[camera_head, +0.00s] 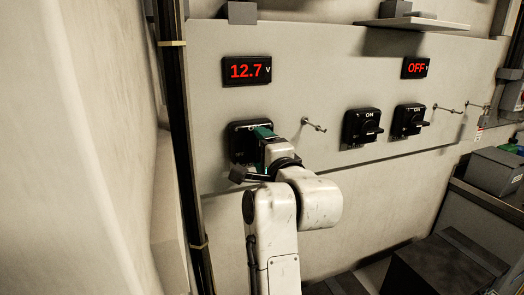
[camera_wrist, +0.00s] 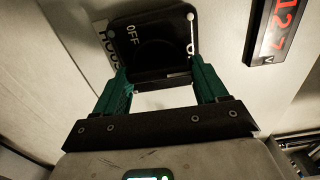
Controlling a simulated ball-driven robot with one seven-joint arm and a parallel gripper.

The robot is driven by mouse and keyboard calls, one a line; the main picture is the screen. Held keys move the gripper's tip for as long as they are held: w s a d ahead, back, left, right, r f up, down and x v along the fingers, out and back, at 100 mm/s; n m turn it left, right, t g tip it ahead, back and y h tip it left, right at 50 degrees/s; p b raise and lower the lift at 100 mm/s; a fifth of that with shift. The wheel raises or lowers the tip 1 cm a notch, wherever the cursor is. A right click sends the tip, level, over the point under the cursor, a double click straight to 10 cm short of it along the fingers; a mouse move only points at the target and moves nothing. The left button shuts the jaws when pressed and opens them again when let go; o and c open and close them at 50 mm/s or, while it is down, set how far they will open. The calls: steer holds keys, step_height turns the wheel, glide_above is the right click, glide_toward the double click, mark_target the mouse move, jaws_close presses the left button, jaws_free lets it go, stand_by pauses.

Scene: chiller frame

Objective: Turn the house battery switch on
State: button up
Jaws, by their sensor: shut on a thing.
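The house battery switch (camera_head: 238,142) is a black square unit at the left of the pale panel, partly hidden by my arm. In the wrist view the switch (camera_wrist: 158,28) shows "OFF" on its face. A label beside it, partly cut off, begins "HOUS" (camera_wrist: 104,42). My gripper (camera_head: 263,134) has teal fingers. In the wrist view my gripper (camera_wrist: 166,82) has its fingers at both sides of the switch's dark front, shut on its knob. The knob is too dark to tell its angle.
A red display (camera_head: 247,71) above the switch reads 12.7 V. Small hooks (camera_head: 314,125) stick out of the panel. A dark vertical pole (camera_head: 178,130) stands close at left.

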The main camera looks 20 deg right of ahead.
steer(key=o, duration=1.1)
steer(key=shift+c, duration=0.2)
steer(key=s+b, duration=0.1)
steer(key=s, duration=0.9)
steer(key=shift+s, duration=0.4)
